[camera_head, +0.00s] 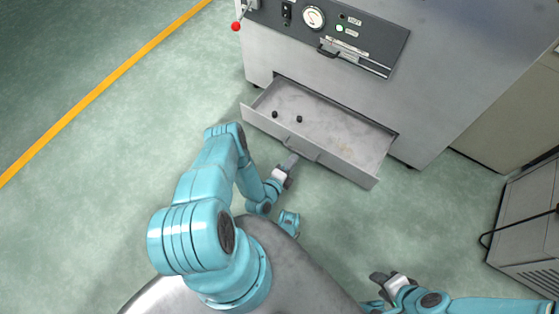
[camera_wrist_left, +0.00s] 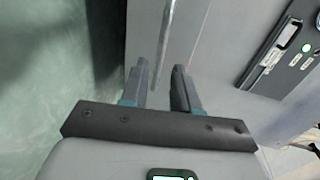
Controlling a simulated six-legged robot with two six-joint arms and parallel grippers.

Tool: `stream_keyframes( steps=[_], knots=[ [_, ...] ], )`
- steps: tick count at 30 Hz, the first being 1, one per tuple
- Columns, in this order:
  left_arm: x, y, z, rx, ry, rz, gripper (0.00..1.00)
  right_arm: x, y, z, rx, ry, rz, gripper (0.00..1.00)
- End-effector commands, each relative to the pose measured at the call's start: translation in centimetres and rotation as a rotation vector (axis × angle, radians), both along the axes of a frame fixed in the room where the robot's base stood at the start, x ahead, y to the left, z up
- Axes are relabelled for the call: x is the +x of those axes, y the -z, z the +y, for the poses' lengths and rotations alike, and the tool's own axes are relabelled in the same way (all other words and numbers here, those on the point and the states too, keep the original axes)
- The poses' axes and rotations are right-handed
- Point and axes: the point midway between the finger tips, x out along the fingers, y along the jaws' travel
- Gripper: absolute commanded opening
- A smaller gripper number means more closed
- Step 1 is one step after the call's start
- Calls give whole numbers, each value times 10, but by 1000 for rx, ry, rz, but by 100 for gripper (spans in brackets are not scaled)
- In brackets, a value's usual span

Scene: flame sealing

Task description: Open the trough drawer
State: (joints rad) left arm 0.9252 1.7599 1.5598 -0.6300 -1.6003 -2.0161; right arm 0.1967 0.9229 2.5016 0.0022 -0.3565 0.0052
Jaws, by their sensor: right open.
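The trough drawer (camera_head: 345,166) is a grey metal drawer low in the front of the machine. It stands pulled out, its inside showing two small dark lumps. A handle (camera_head: 304,150) sits at the middle of its front. My left gripper (camera_head: 290,164) is at the drawer front, close to the handle. In the left wrist view my left gripper (camera_wrist_left: 160,72) has its fingers apart with a thin grey bar (camera_wrist_left: 167,40) running between them. I cannot tell whether they touch it. My right gripper (camera_head: 384,279) is low at the right, away from the drawer, and open.
The grey machine (camera_head: 430,75) stands behind the drawer, with a dark panel (camera_head: 370,32) carrying a gauge, a lit green button and a handle. A red-knobbed lever (camera_head: 236,26) sticks out at its left. A grey cabinet (camera_head: 525,225) stands at right. Green floor left of the drawer is clear.

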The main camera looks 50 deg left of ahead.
Motion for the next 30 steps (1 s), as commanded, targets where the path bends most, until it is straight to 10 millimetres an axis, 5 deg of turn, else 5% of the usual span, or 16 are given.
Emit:
stream_keyframes(
  steps=[6,12,30],
  knots=[
    [-56,-15,-12,-3,-6,4,30,-4,-24,4,4,-18,8,43],
    [-86,-20,-20,-1,-3,2,30,-7,-31,7,5,-27,12,43],
    [-94,-20,-23,0,0,-1,30,-7,-32,7,6,-29,12,43]
  ],
)
